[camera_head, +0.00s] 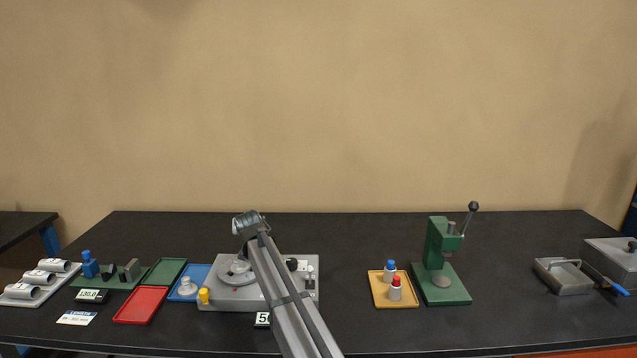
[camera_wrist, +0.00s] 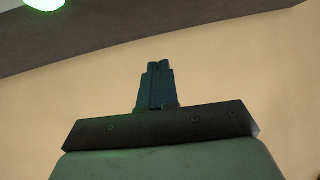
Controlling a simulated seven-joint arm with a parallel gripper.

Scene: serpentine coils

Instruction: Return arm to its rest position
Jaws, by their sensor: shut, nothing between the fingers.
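My arm rises from the front edge of the bench in the head view, its upper end in front of the grey turntable machine (camera_head: 213,301). My gripper's fingers cannot be made out in the head view. In the wrist view my gripper (camera_wrist: 158,68) is shut, with its two dark fingers side by side and nothing between them. The fingers point at the plain beige wall (camera_wrist: 220,70), with no bench object near them.
On the black bench (camera_head: 350,335) stand a red tray (camera_head: 140,305), a green tray (camera_head: 165,271), a blue tray (camera_head: 184,297), a yellow tray (camera_head: 406,303) with two bottles, a green lever press (camera_head: 455,290) and a grey box (camera_head: 562,280). White cylinders (camera_head: 40,276) lie far left. Bench between machine and yellow tray is clear.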

